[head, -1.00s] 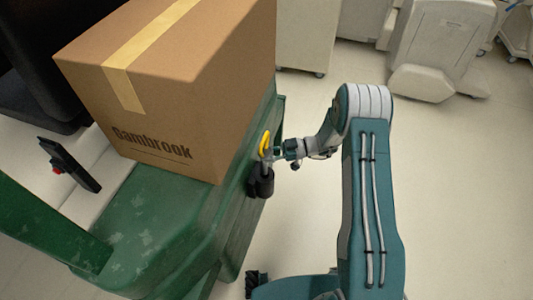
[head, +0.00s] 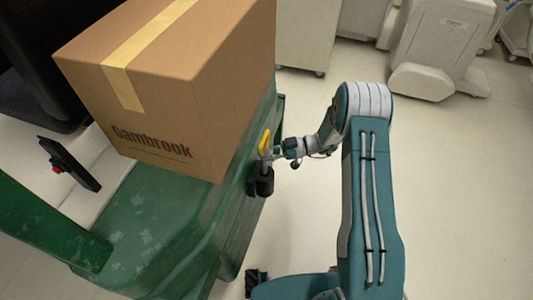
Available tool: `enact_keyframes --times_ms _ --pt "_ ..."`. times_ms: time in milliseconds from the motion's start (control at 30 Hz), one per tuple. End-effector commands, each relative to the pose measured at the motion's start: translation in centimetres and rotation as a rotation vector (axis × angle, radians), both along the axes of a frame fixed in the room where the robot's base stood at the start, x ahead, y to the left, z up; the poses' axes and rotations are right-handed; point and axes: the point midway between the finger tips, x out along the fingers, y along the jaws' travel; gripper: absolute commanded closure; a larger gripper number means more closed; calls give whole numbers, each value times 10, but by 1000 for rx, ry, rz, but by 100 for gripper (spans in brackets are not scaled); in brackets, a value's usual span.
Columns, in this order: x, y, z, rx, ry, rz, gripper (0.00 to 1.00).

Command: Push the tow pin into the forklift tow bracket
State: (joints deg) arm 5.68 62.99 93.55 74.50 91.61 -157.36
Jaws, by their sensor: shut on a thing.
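The tow pin (head: 264,143) shows as a yellow loop handle with a grey part below it, beside the green forklift body. My gripper (head: 270,153) is shut on the tow pin just under the loop. The black tow bracket (head: 262,182) is on the forklift's side, directly below the pin. The pin looks roughly upright over the bracket. The pin's lower end is too small and partly hidden, so I cannot tell how deep it sits in the bracket.
A large cardboard box (head: 190,85) stands on the green forklift (head: 150,225), close to my gripper's left. A black panel with a red button (head: 68,163) is at the left. Beige covered carts (head: 440,45) stand at the back. The floor at right is clear.

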Motion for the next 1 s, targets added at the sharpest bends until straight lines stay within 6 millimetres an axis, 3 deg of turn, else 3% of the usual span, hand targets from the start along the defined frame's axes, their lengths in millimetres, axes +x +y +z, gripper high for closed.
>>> enact_keyframes --times_ms 1000 --pt "0 0 -13 1 -1 4 100"
